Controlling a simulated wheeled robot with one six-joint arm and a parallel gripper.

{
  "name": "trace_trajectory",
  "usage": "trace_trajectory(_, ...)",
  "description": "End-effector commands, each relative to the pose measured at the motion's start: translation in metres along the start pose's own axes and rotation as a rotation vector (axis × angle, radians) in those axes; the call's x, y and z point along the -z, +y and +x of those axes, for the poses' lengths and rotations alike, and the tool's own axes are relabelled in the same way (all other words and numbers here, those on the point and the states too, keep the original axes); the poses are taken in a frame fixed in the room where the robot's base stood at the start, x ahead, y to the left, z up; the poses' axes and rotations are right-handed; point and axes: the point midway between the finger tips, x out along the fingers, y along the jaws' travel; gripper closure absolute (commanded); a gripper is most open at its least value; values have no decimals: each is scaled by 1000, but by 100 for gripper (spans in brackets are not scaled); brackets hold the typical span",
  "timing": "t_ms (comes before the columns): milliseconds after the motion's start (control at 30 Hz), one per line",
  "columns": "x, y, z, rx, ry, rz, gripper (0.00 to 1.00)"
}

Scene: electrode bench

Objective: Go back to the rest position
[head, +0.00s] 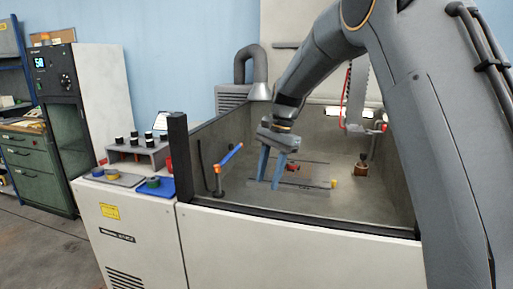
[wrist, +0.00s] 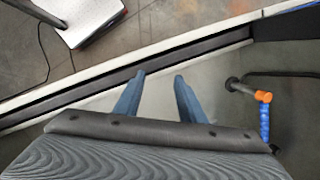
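My gripper (head: 268,184) hangs inside the grey-walled bench enclosure (head: 320,213), with its two blue fingers pointing down. In the wrist view the fingers (wrist: 160,75) are apart with nothing between them. The front rim (wrist: 110,77) of the enclosure runs diagonally beyond the fingertips there. A blue and orange rod (head: 229,157) on a post stands left of my gripper in the head view. It also shows right of the fingers in the wrist view (wrist: 265,120), apart from them.
A yellow-ended rod (head: 333,184) and a small brown block (head: 361,168) are in the enclosure to the right. A grey rack (head: 140,152) and a blue tray (head: 157,188) sit on the left cabinet. A white-topped object (wrist: 90,18) stands outside the front wall.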

Motion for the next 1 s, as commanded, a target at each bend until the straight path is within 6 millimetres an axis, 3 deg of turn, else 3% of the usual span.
trace_trajectory(33,-1,26,4,-7,21,-41,63)
trace_trajectory(267,-14,138,34,-50,113,-284,63)
trace_trajectory(400,-35,209,54,-86,156,-446,63)
trace_trajectory(600,-71,290,81,-131,192,-646,63)
trace_trajectory(800,-90,325,94,-150,204,-742,63)
trace_trajectory(1000,-92,328,95,-152,204,-752,63)
